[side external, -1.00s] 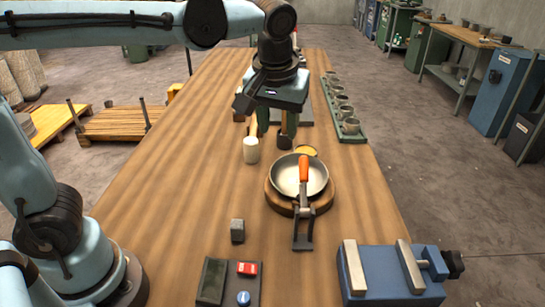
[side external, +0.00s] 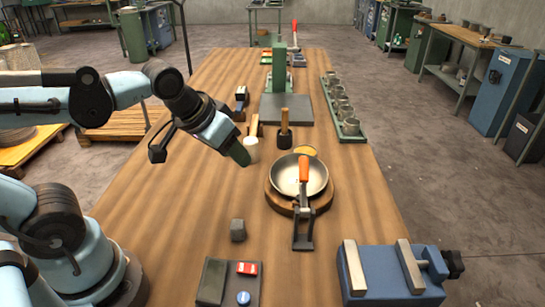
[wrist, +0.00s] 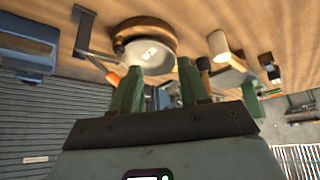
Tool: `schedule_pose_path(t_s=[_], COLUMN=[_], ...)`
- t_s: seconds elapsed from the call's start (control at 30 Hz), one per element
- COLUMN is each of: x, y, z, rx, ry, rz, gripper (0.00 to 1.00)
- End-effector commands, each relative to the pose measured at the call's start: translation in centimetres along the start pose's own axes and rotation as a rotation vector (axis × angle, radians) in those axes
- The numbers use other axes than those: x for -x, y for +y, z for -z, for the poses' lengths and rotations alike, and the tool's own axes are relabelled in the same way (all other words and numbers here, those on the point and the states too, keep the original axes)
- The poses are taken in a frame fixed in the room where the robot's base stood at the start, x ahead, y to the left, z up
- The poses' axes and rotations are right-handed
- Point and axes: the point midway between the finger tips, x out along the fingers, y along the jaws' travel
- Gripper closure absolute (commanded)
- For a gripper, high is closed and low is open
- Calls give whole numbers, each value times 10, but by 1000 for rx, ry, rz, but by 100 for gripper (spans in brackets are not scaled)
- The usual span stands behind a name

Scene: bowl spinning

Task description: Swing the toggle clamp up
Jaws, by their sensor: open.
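The toggle clamp (side external: 304,228) stands on the near side of the bowl, with a dark metal base and an orange handle (side external: 303,170). In the side view the handle overlaps the bowl's interior. The metal bowl (side external: 285,178) sits on a round wooden turntable (side external: 283,207). My gripper (side external: 241,154) is left of the bowl, tilted down to the right, apart from the clamp and empty. The wrist view shows my gripper's two green fingers spread (wrist: 158,78). There the orange handle (wrist: 112,78) appears just left of the fingers, and the bowl (wrist: 150,56) beyond them.
A small grey block (side external: 237,230) and a button panel (side external: 213,281) are nearer. A blue vise (side external: 380,275) is at front right. The wood left of the bowl is mostly clear.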

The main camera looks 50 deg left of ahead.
Motion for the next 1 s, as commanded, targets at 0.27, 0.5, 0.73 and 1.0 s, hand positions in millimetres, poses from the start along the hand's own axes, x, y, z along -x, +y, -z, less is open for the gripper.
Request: schedule_pose_path(t_s=[0.27, 0.5, 0.73, 1.0], x=[-7, -15, -27, -44], y=[-9, -6, -2, 4], z=[-18, -20, -24, -32], rx=[-63, 6, 116, 269], ry=[68, 20, -58, -166], rz=[-12, -18, -15, 6], gripper=[55, 55, 55, 55])
